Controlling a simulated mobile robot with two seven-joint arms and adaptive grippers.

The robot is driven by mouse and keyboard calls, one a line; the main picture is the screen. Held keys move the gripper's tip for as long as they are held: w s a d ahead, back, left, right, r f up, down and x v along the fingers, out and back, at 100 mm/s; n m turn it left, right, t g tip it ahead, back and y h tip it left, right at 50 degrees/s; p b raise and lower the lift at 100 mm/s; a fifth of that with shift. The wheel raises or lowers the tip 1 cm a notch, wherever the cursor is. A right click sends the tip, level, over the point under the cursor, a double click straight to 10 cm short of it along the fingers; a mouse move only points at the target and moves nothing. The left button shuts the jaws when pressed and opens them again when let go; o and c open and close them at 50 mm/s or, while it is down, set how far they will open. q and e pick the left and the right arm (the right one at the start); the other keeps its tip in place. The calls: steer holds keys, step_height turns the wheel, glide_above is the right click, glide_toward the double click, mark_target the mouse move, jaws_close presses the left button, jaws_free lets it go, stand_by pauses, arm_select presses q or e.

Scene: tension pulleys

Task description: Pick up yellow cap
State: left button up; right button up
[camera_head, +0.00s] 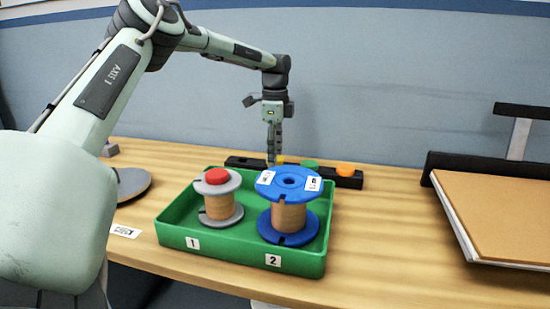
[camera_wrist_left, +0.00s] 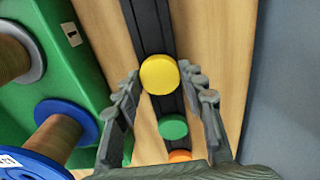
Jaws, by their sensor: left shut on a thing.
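The yellow cap (camera_wrist_left: 159,75) is a round disc between the fingertips of my left gripper (camera_wrist_left: 160,80) in the left wrist view. The fingers press on its two sides, over the black rack (camera_wrist_left: 150,25). In the head view my left gripper (camera_head: 271,160) points straight down behind the green tray. Only a sliver of the yellow cap (camera_head: 279,160) shows there beside the fingers. I cannot tell whether the cap is clear of the rack. My right gripper is not in view.
A green cap (camera_head: 308,164) and an orange cap (camera_head: 346,170) sit on the rack. The green tray (camera_head: 235,265) holds a grey spool with a red cap (camera_head: 216,176) and a blue spool (camera_head: 290,185). A brown board (camera_head: 510,210) is at right.

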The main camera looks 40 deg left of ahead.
arm_select(q)
step_height(320, 180, up, 4)
steer(key=shift+f, duration=0.1)
steer(key=s+a+r, duration=0.5)
steer(key=a+r, duration=0.1)
steer(key=a, duration=0.4)
steer(key=shift+s+r+b, duration=0.3)
steer(key=shift+s+r, duration=0.05)
steer(key=shift+r, duration=0.05)
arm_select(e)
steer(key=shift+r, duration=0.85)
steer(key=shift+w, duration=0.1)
